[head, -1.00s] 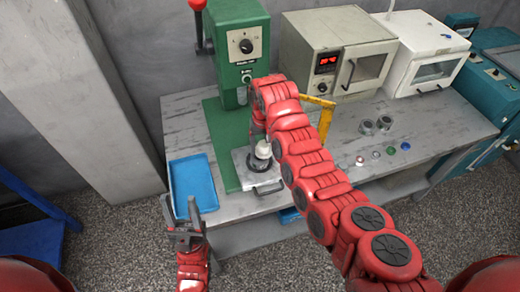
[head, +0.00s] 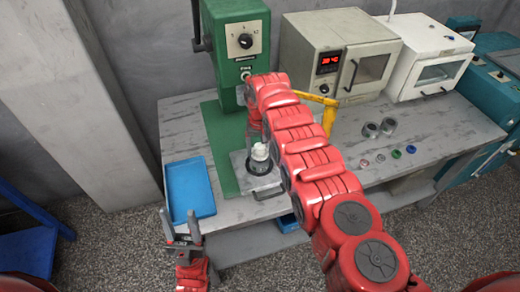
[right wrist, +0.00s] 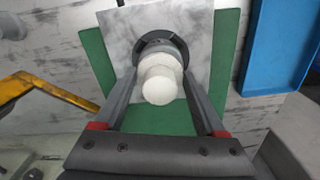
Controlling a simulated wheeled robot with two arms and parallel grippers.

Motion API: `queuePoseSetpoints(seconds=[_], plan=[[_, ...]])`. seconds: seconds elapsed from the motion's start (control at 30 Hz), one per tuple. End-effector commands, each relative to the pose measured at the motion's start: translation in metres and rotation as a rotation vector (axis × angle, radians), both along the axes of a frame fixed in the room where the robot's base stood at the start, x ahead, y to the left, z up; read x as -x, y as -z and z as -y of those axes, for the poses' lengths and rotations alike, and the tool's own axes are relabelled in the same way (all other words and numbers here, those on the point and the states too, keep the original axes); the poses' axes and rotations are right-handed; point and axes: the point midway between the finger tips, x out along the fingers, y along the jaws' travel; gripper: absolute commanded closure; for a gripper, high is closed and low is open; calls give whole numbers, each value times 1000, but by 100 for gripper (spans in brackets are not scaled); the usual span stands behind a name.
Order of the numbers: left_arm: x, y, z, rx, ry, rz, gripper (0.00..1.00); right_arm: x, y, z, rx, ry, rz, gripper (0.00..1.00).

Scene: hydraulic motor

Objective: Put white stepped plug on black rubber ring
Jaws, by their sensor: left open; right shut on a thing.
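The white stepped plug (right wrist: 160,83) is between the fingers of my right gripper (right wrist: 160,62), which is shut on it. In the head view the plug (head: 260,151) stands upright over the black rubber ring (head: 259,167) on the metal plate of the green press. In the right wrist view the dark ring (right wrist: 150,40) shows just beyond the plug, which hides part of it. I cannot tell whether plug and ring touch. My left gripper (head: 180,222) is open and empty, in front of the table's left front edge.
A blue tray (head: 205,212) lies on the table, left of the green press (head: 233,50). A yellow frame (head: 328,118) stands behind my right arm. Metal cylinders (head: 371,130) and small coloured rings (head: 396,153) lie to the right. Two ovens stand at the back.

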Motion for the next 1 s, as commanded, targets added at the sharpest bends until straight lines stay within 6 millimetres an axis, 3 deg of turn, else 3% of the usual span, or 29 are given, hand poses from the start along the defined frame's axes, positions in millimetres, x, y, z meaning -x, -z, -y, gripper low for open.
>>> queuePoseSetpoints(seconds=[0.23,0.27,0.4,0.73,0.93,1.0], plan=[[0,2,0,0,0,0,50,0,1,0,0,-1,1,84],[0,2,0,0,0,0,50,0,1,0,0,0,1,26],[0,1,0,0,0,0,50,0,0,0,0,-1,1,0],[0,-4,0,0,0,0,50,-1,-5,0,0,0,2,0],[0,-24,0,0,0,0,50,-2,-37,1,-2,0,6,0],[0,-11,0,0,0,1,50,-3,-43,0,-3,-1,10,0]])
